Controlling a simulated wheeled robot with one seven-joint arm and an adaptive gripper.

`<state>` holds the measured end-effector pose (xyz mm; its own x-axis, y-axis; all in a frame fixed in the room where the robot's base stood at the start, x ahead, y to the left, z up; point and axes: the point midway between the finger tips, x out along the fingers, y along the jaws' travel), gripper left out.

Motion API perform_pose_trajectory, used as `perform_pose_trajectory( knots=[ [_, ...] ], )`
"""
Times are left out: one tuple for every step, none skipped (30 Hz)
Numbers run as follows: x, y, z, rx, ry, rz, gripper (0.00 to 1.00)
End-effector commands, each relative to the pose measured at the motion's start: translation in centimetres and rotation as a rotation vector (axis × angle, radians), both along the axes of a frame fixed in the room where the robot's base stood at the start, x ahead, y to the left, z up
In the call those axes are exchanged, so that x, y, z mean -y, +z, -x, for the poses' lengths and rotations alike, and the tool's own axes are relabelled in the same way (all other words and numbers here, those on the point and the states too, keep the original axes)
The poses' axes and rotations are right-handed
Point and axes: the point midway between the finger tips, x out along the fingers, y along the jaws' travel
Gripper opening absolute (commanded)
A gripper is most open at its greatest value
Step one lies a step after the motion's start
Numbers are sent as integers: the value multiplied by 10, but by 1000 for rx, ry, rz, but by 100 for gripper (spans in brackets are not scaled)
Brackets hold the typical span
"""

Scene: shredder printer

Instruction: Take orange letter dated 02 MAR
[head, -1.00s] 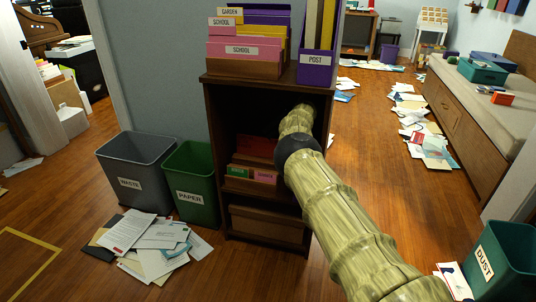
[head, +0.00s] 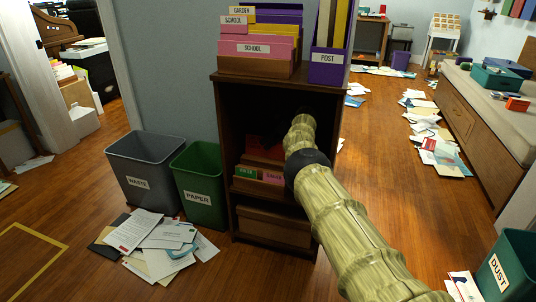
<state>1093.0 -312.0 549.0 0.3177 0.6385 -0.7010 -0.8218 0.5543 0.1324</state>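My arm reaches from the lower right into the dark shelf of a small brown cabinet (head: 226,160). Its far end is inside the shelf, and my gripper's fingers are hidden there, so I cannot tell if it holds anything. I cannot make out an orange letter dated 02 MAR in the head view. Inside the shelf, a dark red item (head: 262,148) shows behind a green labelled divider (head: 245,173) and a pink labelled divider (head: 273,179). Much of the shelf is in shadow.
A grey WASTE bin (head: 148,162) and a green PAPER bin (head: 195,180) stand left of the cabinet. Loose papers (head: 160,240) lie before them. A POST holder (head: 329,66) stands on top. A DUST bin (head: 510,262) is at lower right.

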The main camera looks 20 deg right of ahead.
Motion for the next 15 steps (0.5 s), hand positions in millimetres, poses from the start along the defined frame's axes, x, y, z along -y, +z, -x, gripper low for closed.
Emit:
perform_pose_trajectory(
  knots=[
    [0,1,0,0,0,0,32],
    [0,0,0,0,0,0,32],
    [0,0,0,0,0,0,27],
    [0,0,0,0,0,0,21],
    [0,0,0,0,0,0,16],
    [0,0,0,0,0,0,8],
    [0,1,0,0,0,0,3],
    [0,0,0,0,0,0,0],
    [0,0,0,0,0,0,0],
    [0,1,0,0,0,0,0],
    [0,1,0,0,0,0,0],
    [0,1,0,1,-1,0,0],
    [0,1,0,1,-1,0,0],
    [0,1,0,1,-1,0,0],
    [0,1,0,1,-1,0,0]
  ],
)
